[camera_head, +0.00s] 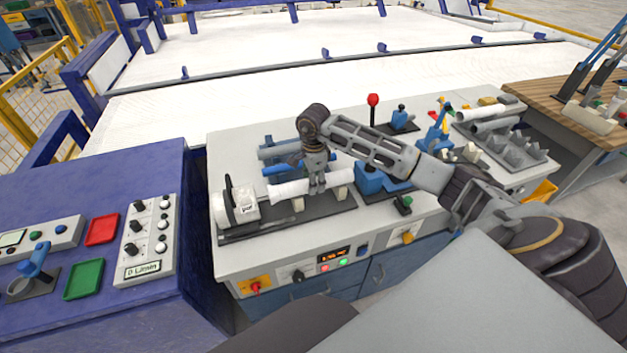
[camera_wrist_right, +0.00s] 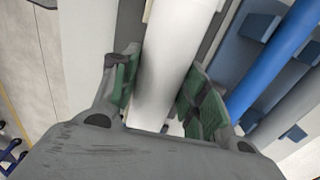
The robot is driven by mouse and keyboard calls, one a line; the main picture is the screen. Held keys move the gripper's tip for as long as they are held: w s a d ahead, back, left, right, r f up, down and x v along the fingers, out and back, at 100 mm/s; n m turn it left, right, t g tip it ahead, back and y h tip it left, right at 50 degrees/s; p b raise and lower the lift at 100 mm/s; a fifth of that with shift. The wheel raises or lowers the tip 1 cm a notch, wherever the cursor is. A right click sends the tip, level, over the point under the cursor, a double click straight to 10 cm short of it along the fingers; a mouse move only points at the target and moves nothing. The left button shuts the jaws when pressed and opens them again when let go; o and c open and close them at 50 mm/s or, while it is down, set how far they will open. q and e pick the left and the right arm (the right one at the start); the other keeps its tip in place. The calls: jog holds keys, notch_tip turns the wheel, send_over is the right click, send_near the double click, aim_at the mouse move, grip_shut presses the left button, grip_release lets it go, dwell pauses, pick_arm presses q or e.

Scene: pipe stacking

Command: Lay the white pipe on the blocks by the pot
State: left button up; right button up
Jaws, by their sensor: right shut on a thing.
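The white pipe (camera_head: 290,189) is held roughly level over the pale blocks (camera_head: 297,204) on a dark plate. Its left end is close to the white pot (camera_head: 222,208), which stands at the plate's left end. I cannot tell whether the pipe touches the blocks. My right gripper (camera_head: 317,187) points down and is shut on the pipe near its middle. In the right wrist view the white pipe (camera_wrist_right: 168,70) runs between the green-padded fingers (camera_wrist_right: 155,98). My left gripper is not in view.
A blue pipe (camera_head: 283,169) lies just behind the white one; it also shows in the wrist view (camera_wrist_right: 272,68). A blue clamp (camera_head: 370,180) stands to the right. A red-knobbed lever (camera_head: 373,101) rises behind. More pipes (camera_head: 483,112) lie on a rack at the right.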

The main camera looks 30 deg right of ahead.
jog(key=shift+f, duration=0.15)
jog(key=o, duration=1.2)
jog(key=shift+r, duration=6.05)
